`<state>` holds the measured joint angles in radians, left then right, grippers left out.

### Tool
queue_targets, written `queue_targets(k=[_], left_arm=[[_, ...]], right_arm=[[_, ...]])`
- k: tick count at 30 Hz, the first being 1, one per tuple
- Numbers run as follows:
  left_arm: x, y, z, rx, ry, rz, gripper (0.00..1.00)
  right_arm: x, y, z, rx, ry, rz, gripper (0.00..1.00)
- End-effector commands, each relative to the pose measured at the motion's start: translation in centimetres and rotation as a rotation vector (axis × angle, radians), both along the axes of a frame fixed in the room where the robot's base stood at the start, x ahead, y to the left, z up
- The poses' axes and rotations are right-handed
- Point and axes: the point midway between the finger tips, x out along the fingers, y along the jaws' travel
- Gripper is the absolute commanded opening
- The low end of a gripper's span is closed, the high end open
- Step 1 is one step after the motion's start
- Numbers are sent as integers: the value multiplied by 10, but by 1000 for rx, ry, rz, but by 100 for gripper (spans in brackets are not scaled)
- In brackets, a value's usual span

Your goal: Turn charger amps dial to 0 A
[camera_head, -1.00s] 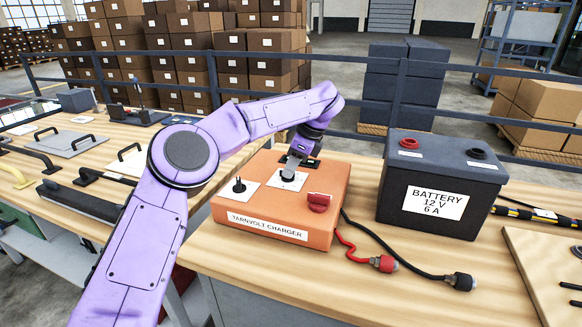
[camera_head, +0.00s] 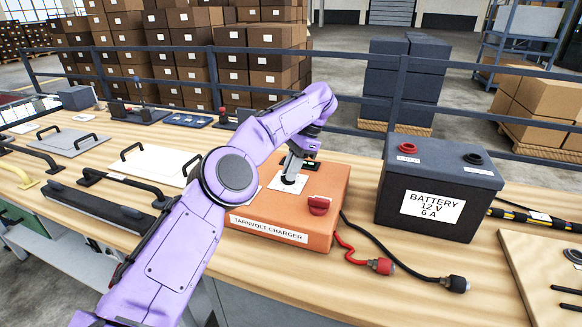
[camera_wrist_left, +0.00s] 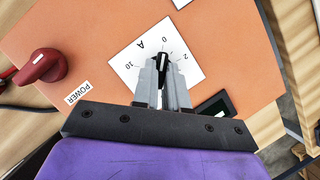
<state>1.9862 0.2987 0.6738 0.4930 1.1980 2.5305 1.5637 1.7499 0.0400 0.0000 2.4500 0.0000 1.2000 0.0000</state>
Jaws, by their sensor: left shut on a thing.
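The orange Tarnvolt charger (camera_head: 331,194) sits on the wooden bench, and it fills much of the left wrist view (camera_wrist_left: 95,35). Its amps dial (camera_wrist_left: 162,57) is a dark knob on a white plate (camera_wrist_left: 190,65) marked A, with 0, 2 and 10 readable. My left gripper (camera_head: 290,178) comes down over this plate. In the left wrist view its fingers (camera_wrist_left: 162,75) are shut on the dial, one on each side. The knob's tip shows just beyond the fingers, toward the 0 side; its exact setting is hard to read. My right gripper is not in view.
A red power knob (camera_head: 319,205) is on the charger's right side. Red and black clamps (camera_head: 382,266) lie on the bench in front. The dark battery (camera_head: 440,190) stands to the right. Panels with handles (camera_head: 160,165) lie to the left.

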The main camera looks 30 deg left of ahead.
Motion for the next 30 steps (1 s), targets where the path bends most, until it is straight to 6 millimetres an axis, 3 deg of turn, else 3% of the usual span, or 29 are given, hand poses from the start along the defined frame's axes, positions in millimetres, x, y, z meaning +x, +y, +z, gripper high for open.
queue_targets(k=[14, 15, 17, 18, 26, 30], left_arm=[[-1, 0, -4, -3, 8, 20, 0], [-1, 0, -4, -3, 8, 20, 16], [-1, 0, -4, -3, 8, 19, 36], [-1, 0, -3, -2, 6, 18, 38], [0, -1, -1, -2, 2, 15, 38], [0, 1, 12, -1, 1, 20, 38]], right_arm=[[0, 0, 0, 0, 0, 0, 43], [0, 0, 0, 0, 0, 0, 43], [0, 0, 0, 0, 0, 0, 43], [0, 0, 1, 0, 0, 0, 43], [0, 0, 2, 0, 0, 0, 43], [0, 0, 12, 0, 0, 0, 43]])
